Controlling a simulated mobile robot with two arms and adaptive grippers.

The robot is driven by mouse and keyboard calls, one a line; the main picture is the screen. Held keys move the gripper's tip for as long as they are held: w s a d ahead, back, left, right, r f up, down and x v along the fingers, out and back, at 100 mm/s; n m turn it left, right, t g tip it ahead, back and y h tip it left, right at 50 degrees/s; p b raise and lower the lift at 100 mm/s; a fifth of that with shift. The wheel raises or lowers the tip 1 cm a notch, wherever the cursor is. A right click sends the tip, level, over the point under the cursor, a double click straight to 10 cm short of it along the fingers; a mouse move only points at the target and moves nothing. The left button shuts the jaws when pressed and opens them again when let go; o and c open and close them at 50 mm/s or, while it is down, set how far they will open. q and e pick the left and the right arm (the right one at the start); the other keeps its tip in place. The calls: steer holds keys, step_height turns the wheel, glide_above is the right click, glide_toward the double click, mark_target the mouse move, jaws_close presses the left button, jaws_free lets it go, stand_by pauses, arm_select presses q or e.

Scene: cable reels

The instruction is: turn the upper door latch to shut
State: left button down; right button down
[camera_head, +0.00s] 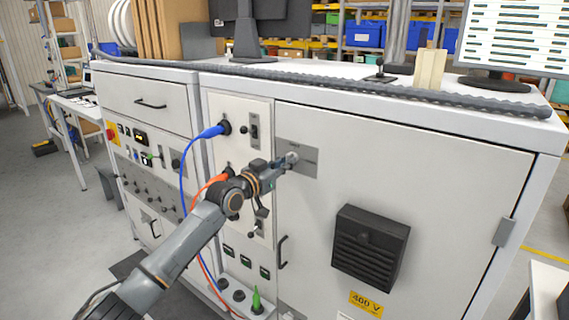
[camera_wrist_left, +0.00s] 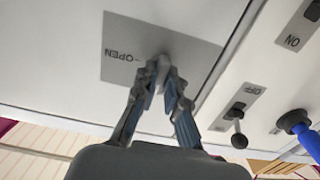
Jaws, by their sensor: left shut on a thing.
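The upper door latch (camera_head: 292,157) is a small metal knob on a grey plate (camera_head: 308,161) near the upper left corner of the white cabinet door (camera_head: 420,165). In the left wrist view the latch (camera_wrist_left: 163,68) stands on the plate (camera_wrist_left: 122,50), which shows the word OPEN upside down. My left gripper (camera_head: 284,163) is at the latch; in the left wrist view its fingers (camera_wrist_left: 164,85) are closed around it from both sides. The fingers partly hide the latch, so its exact angle is hard to tell. My right gripper is not in view.
A blue cable plug (camera_head: 214,131) and an orange cable plug (camera_head: 222,176) sit in the panel left of the door, close to my left arm. Toggle switches (camera_head: 254,130) are beside them. A door handle (camera_head: 282,252) and a black vent (camera_head: 370,246) stick out lower down.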

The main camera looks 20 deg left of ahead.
arm_select(q)
steer(key=shift+r, duration=0.55)
steer(key=c, duration=1.5)
jaws_free()
steer(key=shift+f, duration=0.1)
steer(key=shift+c, duration=0.2)
steer(key=shift+o, duration=0.7)
steer(key=shift+w+f, duration=0.1)
steer(key=shift+f, duration=0.15)
steer(key=shift+f, duration=0.1)
steer(key=v, duration=1.2)
